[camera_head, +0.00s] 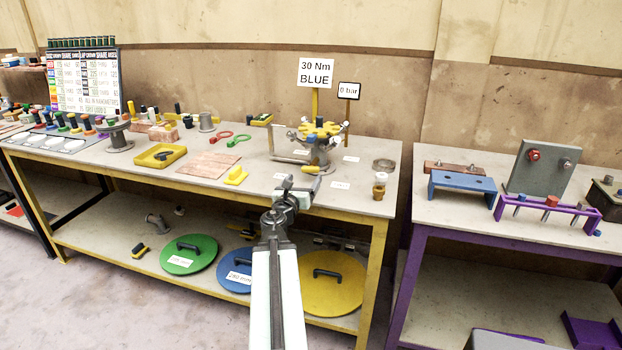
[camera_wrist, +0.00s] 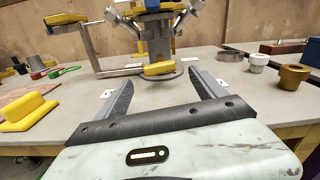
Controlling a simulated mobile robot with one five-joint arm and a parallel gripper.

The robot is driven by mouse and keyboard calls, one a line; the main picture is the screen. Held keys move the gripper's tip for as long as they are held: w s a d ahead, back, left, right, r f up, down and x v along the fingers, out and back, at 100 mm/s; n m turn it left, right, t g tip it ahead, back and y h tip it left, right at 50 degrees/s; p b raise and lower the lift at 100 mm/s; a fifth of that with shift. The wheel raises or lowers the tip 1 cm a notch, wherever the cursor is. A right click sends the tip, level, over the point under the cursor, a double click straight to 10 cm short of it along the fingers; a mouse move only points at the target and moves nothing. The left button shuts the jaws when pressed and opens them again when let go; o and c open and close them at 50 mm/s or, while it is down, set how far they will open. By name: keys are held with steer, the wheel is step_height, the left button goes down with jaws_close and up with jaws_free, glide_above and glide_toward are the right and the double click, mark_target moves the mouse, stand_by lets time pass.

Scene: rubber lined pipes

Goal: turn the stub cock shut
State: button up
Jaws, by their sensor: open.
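A grey pipe stub (camera_wrist: 157,42) stands on a round flange on the bench, topped by a yellow star-shaped wheel (camera_head: 320,128) with several side fittings. A small yellow handle (camera_wrist: 159,68), apparently the stub cock's lever, lies across the front of the stub, low down. It also shows in the head view (camera_head: 311,169). In the wrist view the handle lies roughly left to right. My gripper (camera_wrist: 160,80) is open and empty, its two fingers pointing at the stub with the handle ahead between their tips. I cannot tell whether it touches anything.
A brass fitting (camera_wrist: 293,77) and a white cup-like piece (camera_wrist: 257,62) stand to the right. A yellow block (camera_wrist: 27,111) and a reddish-brown board (camera_head: 207,165) lie to the left. Signs reading "30 Nm BLUE" (camera_head: 316,72) and "0 bar" (camera_head: 348,90) stand behind. The bench between is mostly clear.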

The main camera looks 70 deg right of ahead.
mark_target(309, 170)
steer(key=d, duration=0.7)
steer(key=shift+w+d, duration=0.3)
steer(key=shift+d, duration=0.1)
steer(key=c, duration=1.4)
steer(key=shift+o, duration=0.2)
steer(key=shift+m, duration=0.8)
steer(key=o, duration=1.4)
steer(key=shift+c, duration=0.2)
